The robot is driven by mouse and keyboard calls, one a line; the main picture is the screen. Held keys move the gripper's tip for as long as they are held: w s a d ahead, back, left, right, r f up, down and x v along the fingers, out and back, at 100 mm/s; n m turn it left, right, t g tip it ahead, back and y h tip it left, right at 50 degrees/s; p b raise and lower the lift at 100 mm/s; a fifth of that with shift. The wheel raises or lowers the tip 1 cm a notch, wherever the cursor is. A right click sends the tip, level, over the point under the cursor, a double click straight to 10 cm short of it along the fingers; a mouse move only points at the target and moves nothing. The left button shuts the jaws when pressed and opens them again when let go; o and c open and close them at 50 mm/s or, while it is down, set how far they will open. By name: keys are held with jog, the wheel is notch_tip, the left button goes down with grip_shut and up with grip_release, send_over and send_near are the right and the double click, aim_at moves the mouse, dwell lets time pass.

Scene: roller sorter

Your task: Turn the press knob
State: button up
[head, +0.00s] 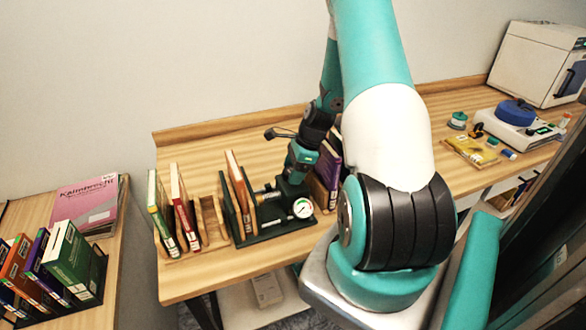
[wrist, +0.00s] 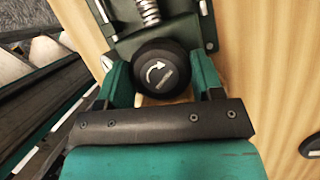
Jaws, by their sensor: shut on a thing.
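The press (head: 270,222) is a dark green device with a round white gauge (head: 303,208), standing on the wooden table among books. Its knob (wrist: 161,74) is round and black with a white curved arrow, seen in the wrist view. My gripper (wrist: 160,82) has its two green fingers on either side of the knob and is shut on it. A metal spring or screw (wrist: 149,12) lies just beyond the knob. In the head view my gripper (head: 296,172) is over the press, and the knob is hidden behind it.
Books in a wooden rack (head: 212,222) stand left of the press, and a purple book (head: 328,165) stands close on its right. A side table at far left holds more books and a pink book (head: 86,205). A scale (head: 515,125) and a white box oven (head: 535,62) are at far right.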

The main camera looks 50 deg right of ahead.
jog(key=m+t+h, duration=0.1)
jog(key=m, duration=0.3)
jog(key=shift+m, duration=0.4)
jog(key=shift+h, duration=0.3)
jog(key=o, duration=0.9)
jog(key=b+v, duration=0.2)
jog(key=v, duration=1.5)
jog(key=shift+s+r, duration=0.15)
